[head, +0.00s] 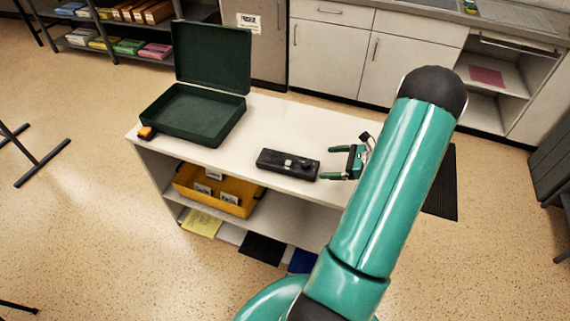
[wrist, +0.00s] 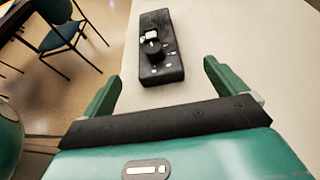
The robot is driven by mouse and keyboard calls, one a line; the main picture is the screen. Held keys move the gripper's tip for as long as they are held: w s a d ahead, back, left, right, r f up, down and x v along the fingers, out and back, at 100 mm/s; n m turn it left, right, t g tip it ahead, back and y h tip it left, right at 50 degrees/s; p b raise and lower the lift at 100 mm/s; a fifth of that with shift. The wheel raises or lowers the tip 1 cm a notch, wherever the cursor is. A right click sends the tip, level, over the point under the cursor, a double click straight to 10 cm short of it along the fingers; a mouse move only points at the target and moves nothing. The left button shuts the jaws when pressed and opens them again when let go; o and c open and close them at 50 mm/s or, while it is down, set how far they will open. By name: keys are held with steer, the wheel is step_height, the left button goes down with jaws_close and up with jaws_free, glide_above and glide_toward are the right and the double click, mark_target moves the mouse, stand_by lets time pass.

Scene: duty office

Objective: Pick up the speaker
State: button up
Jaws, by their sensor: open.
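A black oblong device with knobs and light buttons on top, which may be the speaker (head: 288,164), lies on the white table top (head: 250,135) near its front edge. In the wrist view the same device (wrist: 160,62) lies ahead of my gripper, roughly between the lines of its two fingers. My gripper (head: 340,163) is to the right of the device, apart from it. Its two green fingers (wrist: 158,88) are spread and nothing is between them. My arm hides the right end of the table.
An open dark green case (head: 195,112) stands on the table's left part, with a small orange object (head: 146,132) beside it. A yellow bin (head: 228,190) with items sits on the shelf below. White cabinets (head: 330,50) stand behind. A chair (wrist: 62,32) shows in the wrist view.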

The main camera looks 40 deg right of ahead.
mark_target(302, 163)
steer(key=x, duration=0.5)
steer(key=shift+w+f, duration=0.1)
steer(key=shift+a+x, duration=0.2)
steer(key=shift+x, duration=2.45)
steer(key=c, duration=1.4)
steer(key=shift+c, duration=0.4)
